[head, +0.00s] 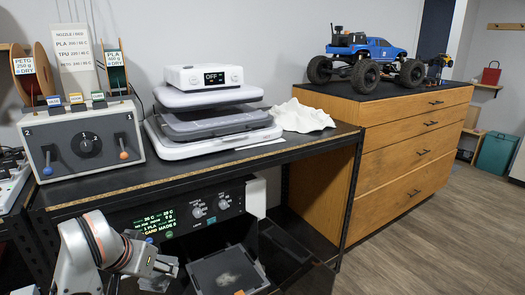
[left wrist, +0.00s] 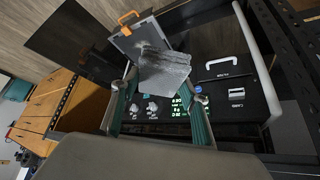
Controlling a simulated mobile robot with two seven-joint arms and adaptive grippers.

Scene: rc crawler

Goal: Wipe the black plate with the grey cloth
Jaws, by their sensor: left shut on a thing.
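The black plate (head: 208,268) lies in the open printer bay under the bench, with a pale smudge on its surface and an orange tab at its near edge. It also shows in the left wrist view (left wrist: 128,42), where its orange tab is at the far end. My left gripper (head: 163,268) is at the left of the plate in the head view. In the wrist view its two fingers (left wrist: 158,92) stand on either side of the grey cloth (left wrist: 165,80) and are shut on it. The cloth overlaps the plate there; I cannot tell whether they touch. My right gripper is in neither view.
The printer's display panel (head: 180,217) is above the bay. A blue crawler (head: 368,48) stands on the wooden drawers (head: 415,135).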

